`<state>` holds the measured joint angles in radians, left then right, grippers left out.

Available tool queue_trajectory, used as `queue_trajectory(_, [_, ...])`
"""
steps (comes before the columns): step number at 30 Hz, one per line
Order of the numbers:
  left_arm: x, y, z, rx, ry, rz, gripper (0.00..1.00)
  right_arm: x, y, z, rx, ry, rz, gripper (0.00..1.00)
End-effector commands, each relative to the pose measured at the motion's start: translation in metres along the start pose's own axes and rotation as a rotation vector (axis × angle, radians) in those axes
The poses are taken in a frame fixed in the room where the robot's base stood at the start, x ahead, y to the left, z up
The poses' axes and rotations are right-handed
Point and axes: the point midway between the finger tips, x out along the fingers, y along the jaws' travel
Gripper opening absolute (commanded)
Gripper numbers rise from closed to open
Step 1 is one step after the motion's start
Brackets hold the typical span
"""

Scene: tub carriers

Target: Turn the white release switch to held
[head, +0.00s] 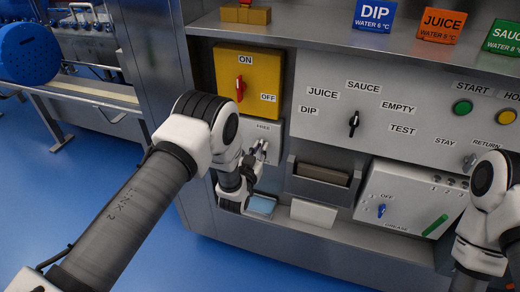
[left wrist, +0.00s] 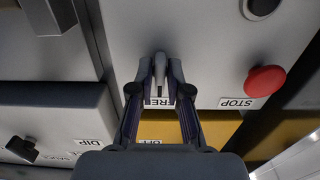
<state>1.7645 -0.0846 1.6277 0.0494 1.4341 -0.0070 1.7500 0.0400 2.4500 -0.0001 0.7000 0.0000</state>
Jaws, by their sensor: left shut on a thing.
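The white release switch (left wrist: 160,73) shows in the left wrist view as a pale lever between my left fingertips. My left gripper (left wrist: 160,78) is shut on it, one finger on each side. The picture is upside down there, and the FREE label (left wrist: 160,101) is partly covered by the fingers. In the head view my left gripper (head: 257,158) is at the grey panel below the yellow ON/OFF plate, by the FREE label (head: 263,127). The switch is mostly hidden there, and I see no held label. My right arm is at the right edge; its gripper is out of view.
A red switch (head: 239,88) on the yellow plate (head: 262,70) is just above. A red STOP button (left wrist: 265,81) is close beside the gripper in the left wrist view. A black selector (head: 353,122) and a grey bin (head: 291,180) are to the right.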

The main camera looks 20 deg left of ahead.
Motion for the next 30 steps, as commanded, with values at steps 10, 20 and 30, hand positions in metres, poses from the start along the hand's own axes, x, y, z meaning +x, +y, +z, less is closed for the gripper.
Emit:
queue_trajectory(10, [0.0,0.0,0.001,-0.001,-0.001,0.0,0.41,0.0,0.0,0.0,0.0,0.0,0.0,0.4])
queue_trajectory(20, [-0.027,0.0,0.001,-0.001,-0.005,0.0,0.41,0.0,0.0,0.0,0.0,0.0,0.0,0.4])
queue_trajectory(30, [-0.108,0.0,0.002,-0.001,-0.005,0.001,0.41,0.0,0.0,0.0,0.0,0.0,0.0,0.4])
